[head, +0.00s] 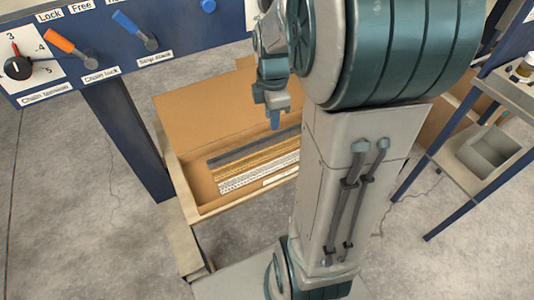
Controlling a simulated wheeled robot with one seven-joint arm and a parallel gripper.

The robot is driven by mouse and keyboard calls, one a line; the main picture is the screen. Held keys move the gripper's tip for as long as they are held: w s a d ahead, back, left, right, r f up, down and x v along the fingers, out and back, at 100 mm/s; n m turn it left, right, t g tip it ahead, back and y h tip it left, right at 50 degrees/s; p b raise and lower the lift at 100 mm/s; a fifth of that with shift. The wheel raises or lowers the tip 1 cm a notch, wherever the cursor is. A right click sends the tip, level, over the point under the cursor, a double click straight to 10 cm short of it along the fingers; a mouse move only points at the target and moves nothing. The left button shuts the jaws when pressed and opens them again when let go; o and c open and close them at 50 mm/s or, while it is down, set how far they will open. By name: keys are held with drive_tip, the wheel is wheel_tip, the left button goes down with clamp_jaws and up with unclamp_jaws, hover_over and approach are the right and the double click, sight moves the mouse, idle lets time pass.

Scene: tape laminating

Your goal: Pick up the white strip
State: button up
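The white strip (250,177) lies in an open cardboard box (196,113), nearest the box's front side. It has a dark pattern along it, and its right end passes close to or behind my arm. A tan strip (240,168) and a dark grey strip (232,156) lie beside it, farther back. My gripper (274,118) hangs above the box, pointing down, apart from the strips. Its fingers overlap in this view, so I cannot tell whether they are open or shut. No held object shows.
A blue panel (180,47) with levers and a dial stands at the upper left, on a blue leg (130,140) beside the box. A blue-legged table (484,135) with a grey bin (490,150) stands at the right. The concrete floor at lower left is clear.

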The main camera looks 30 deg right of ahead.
wheel_tip(320, 180, down, 6)
drive_tip(key=w+d+n+b, duration=0.1)
drive_tip(key=d+n+b, duration=0.1)
drive_tip(key=b, duration=0.3)
hover_over(279, 164)
drive_tip(key=a, duration=0.1)
drive_tip(key=f, duration=0.8)
drive_tip(key=shift+w+f, duration=0.25)
drive_tip(key=shift+w, duration=0.15)
drive_tip(key=f, duration=0.1)
drive_tip(key=f+b, duration=0.1)
drive_tip(key=f, duration=0.1)
drive_tip(key=f+b, duration=0.1)
drive_tip(key=f, duration=0.1)
drive_tip(key=shift+s+d+f, duration=0.1)
drive_tip(key=shift+s+d, duration=0.05)
drive_tip(key=shift+d, duration=0.15)
clamp_jaws()
